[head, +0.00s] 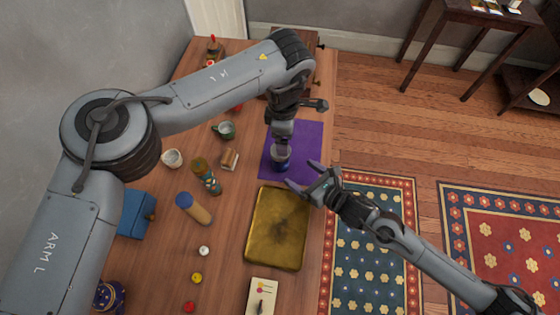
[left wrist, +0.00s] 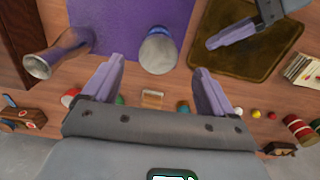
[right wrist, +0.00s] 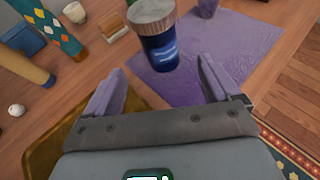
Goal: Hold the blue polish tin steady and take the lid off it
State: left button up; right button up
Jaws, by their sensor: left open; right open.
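The blue polish tin (head: 281,166) stands upright on a purple mat (head: 313,138). Its lid (right wrist: 152,12) is on top, and its dark blue body (right wrist: 158,52) shows in the right wrist view. My left gripper (left wrist: 158,72) is open, with the tin ahead of the gap between its fingers; in the head view its fingers are largely hidden by my own arm. My right gripper (head: 303,176) is open and empty at the mat's front right corner. The tin shows ahead of its fingers, apart from them, in the right wrist view.
A gold tray (head: 260,262) lies just in front of the mat. A purple flared object (left wrist: 62,53) stands near the tin in the left wrist view.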

aim_at(287, 164)
pick_arm(q)
jog(key=shift+w+a+r, duration=0.15)
jog(key=shift+a+r, duration=0.05)
jog(key=shift+a, duration=0.2)
pick_arm(e)
jog(key=shift+w+f, duration=0.1)
jog(key=shift+f, duration=0.1)
pick_arm(q)
jog(key=shift+a, duration=0.15)
pick_arm(e)
jog(key=shift+w+a+f, duration=0.1)
jog(key=shift+f, duration=0.05)
jog(key=x, duration=1)
jog(key=shift+a, duration=0.1)
